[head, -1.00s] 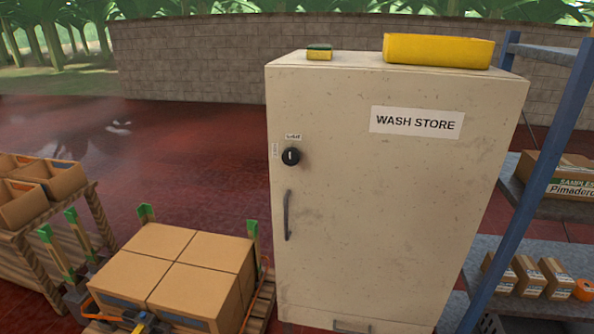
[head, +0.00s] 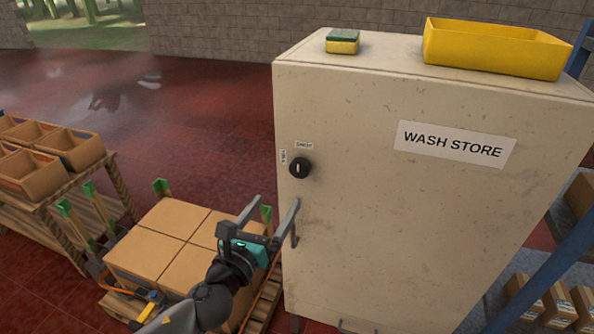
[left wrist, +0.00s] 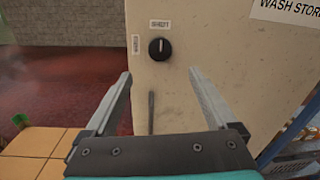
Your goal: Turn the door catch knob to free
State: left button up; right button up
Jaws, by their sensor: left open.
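The door catch knob (head: 299,168) is a round black knob with a white pointer line, on the upper left of the cream cabinet door (head: 400,220). Its line stands upright, toward the small label above that appears to read SHUT (head: 304,146); a second, sideways label (head: 283,157) is at its left. My left gripper (head: 272,205) is open and empty, below and to the left of the knob in the head view. In the left wrist view the knob (left wrist: 160,49) shows beyond the two fingertips, apart from them. My right gripper is not in view.
A grey door handle (head: 295,230) is below the knob, partly behind my left gripper. A yellow tray (head: 495,58) and a sponge (head: 342,41) lie on the cabinet. Cartons (head: 165,240) stand on a pallet at left; a blue-framed shelf (head: 540,270) is at right.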

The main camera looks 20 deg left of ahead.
aim_at(298, 172)
pick_arm(q)
jog(key=w, duration=0.8)
jog(key=w+d, duration=0.1)
jog(key=w, duration=0.3)
jog(key=shift+w+d, duration=0.1)
jog(key=shift+w, duration=0.1)
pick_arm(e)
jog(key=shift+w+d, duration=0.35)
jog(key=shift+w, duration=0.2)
pick_arm(q)
jog(key=c, duration=1.4)
jog(key=shift+o, duration=0.2)
